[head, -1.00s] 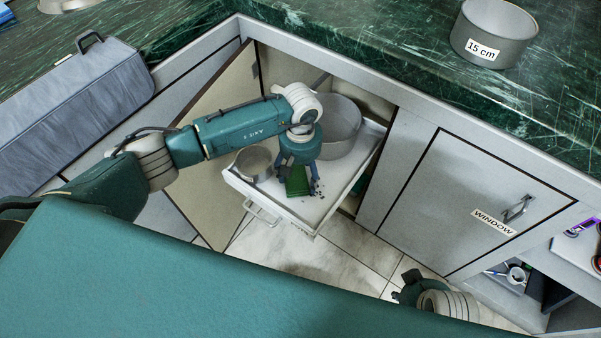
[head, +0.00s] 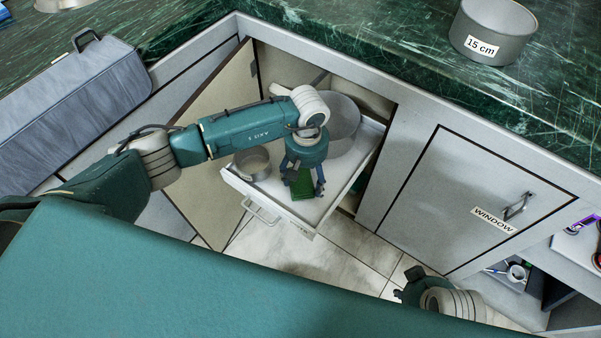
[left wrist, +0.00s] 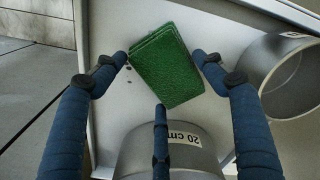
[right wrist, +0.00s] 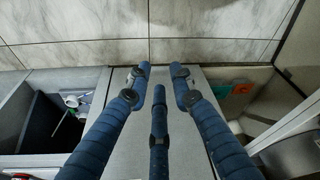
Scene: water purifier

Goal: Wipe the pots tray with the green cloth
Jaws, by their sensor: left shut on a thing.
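The white pots tray (head: 335,187) is pulled out of the open cabinet. My left gripper (head: 304,192) is over its front part, shut on the green cloth (head: 303,185). In the left wrist view, the folded green cloth (left wrist: 168,65) sits between the fingertips (left wrist: 163,58) against the tray floor (left wrist: 115,30). A few dark specks (left wrist: 128,73) show beside the left fingertip. My right gripper (right wrist: 160,70) is open and empty, away from the tray, above the floor by the cabinets. In the head view it is partly cut off by my body.
A small metal pot (head: 252,163) stands at the tray's left, and a large pot (head: 345,122) at its back. One pot in the left wrist view is labelled 20 cm (left wrist: 184,138). A 15 cm pot (head: 493,30) stands on the green counter. The WINDOW cabinet door (head: 465,200) is closed.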

